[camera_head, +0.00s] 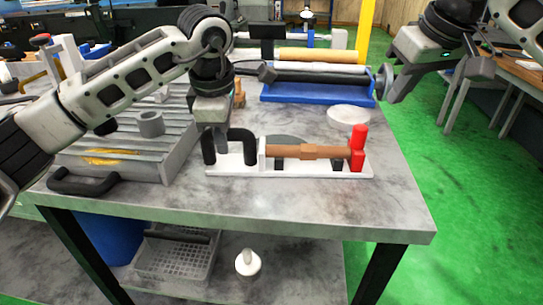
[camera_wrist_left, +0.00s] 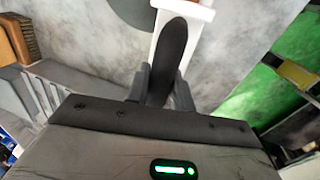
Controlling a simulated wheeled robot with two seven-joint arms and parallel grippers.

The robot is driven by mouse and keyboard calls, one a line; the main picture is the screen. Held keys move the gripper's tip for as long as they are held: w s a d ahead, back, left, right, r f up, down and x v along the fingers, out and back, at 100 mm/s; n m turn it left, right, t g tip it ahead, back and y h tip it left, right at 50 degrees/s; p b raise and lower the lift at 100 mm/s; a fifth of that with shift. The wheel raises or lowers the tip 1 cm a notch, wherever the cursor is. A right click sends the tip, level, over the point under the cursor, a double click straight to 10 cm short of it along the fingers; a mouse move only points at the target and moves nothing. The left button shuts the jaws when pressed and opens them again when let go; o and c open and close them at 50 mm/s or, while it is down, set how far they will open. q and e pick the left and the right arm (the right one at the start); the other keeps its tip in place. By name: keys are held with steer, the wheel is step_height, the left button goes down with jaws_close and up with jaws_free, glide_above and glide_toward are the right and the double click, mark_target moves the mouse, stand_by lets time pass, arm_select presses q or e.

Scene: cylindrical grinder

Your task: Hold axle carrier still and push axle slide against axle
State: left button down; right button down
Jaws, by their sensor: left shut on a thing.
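The axle carrier (camera_head: 313,172) is a white base lying on the table in the head view, with a black U-shaped handle (camera_head: 243,148) at its left end. My left gripper (camera_head: 217,148) is shut on this handle; the left wrist view shows the black handle (camera_wrist_left: 172,45) between the fingers. The brown axle (camera_head: 308,151) lies level across the carrier. The red axle slide (camera_head: 358,148) stands upright at the right end of the axle; I cannot tell whether they touch. My right gripper (camera_head: 435,82) is in the air at upper right, away from the carrier. Its opening is unclear.
A grey ribbed block (camera_head: 115,155) with a black handle stands left of the carrier. A blue-based machine (camera_head: 317,91) and a pale round disc (camera_head: 348,114) are behind it. The table (camera_head: 395,200) is clear at right and in front. A basket (camera_head: 175,256) is below.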

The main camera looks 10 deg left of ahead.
arm_select(q)
steer(key=c, duration=1.1)
jaws_free()
steer(key=shift+c, duration=0.2)
step_height(320, 180, up, 12)
steer(key=s, duration=0.2)
steer(key=shift+s+d, duration=0.15)
steer(key=shift+s, duration=0.05)
steer(key=shift+f, duration=0.15)
